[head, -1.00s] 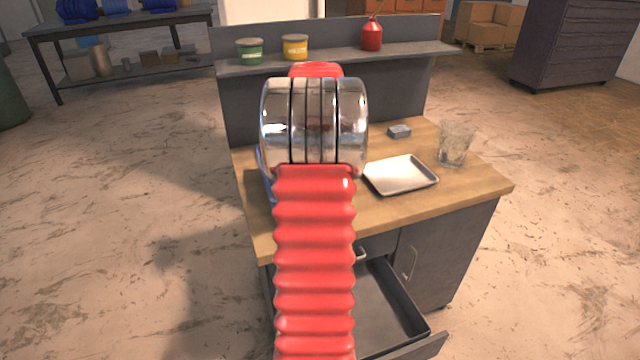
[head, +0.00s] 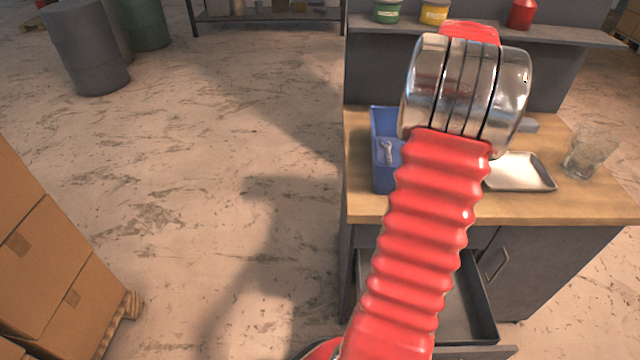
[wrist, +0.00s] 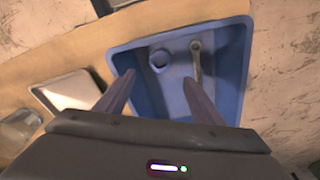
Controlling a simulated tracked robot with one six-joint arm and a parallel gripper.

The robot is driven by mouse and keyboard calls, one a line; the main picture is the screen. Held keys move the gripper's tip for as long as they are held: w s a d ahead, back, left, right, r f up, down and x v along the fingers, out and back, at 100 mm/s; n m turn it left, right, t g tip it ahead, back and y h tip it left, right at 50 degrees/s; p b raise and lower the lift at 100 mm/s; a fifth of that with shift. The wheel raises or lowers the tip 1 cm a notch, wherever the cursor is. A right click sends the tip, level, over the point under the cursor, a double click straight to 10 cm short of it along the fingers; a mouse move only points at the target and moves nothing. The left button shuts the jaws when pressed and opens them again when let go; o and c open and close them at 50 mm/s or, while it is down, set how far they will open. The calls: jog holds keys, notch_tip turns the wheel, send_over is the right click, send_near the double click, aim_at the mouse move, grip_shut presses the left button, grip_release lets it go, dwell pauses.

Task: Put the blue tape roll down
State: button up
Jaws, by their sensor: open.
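The blue tape roll (wrist: 160,61) lies inside the blue bin (wrist: 238,75), on its floor beside a wrench (wrist: 196,60), in the wrist view. My gripper (wrist: 158,82) is open above the bin, its two fingers apart and nothing between them. The roll shows just beyond the fingertips, apart from them. In the head view the blue bin (head: 383,120) stands at the left end of the wooden bench top (head: 367,207), with the wrench (head: 387,151) in it. There my arm hides part of the bin, and my gripper and the roll cannot be seen.
A metal tray (head: 520,172) and a clear glass (head: 590,150) stand to the bin's right. A shelf behind holds green (head: 387,11) and yellow (head: 434,12) tins and a red can (head: 521,14). A drawer (head: 465,300) stands open below. Cardboard boxes (head: 45,275) are at left.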

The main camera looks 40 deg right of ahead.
jog(key=w+a+r+n+t, duration=0.1)
jog(key=w+a+r+n, duration=0.2)
jog(key=a, duration=0.7)
jog(key=w+a+r+n+t, duration=0.1)
jog(key=w+a+r, duration=0.3)
jog(key=a, duration=0.6)
jog(key=w+a+r+n, duration=0.25)
jog(key=w+a, duration=0.25)
jog(key=a, duration=0.5)
jog(key=s+a+f+n+t, duration=0.1)
jog(key=s+a+n, duration=0.1)
jog(key=a, duration=0.6)
jog(key=s+a+f+n+t+y, duration=0.1)
jog(key=s+a+n, duration=0.2)
jog(key=a, duration=0.6)
jog(key=s+a+f+n+t, duration=0.1)
jog(key=s+a+n, duration=0.1)
jog(key=s+a, duration=0.3)
jog(key=a, duration=0.4)
jog(key=shift+s+a+f, duration=0.2)
jog(key=shift+a+f, duration=0.05)
jog(key=shift+n, duration=0.25)
jog(key=shift+c, duration=0.5)
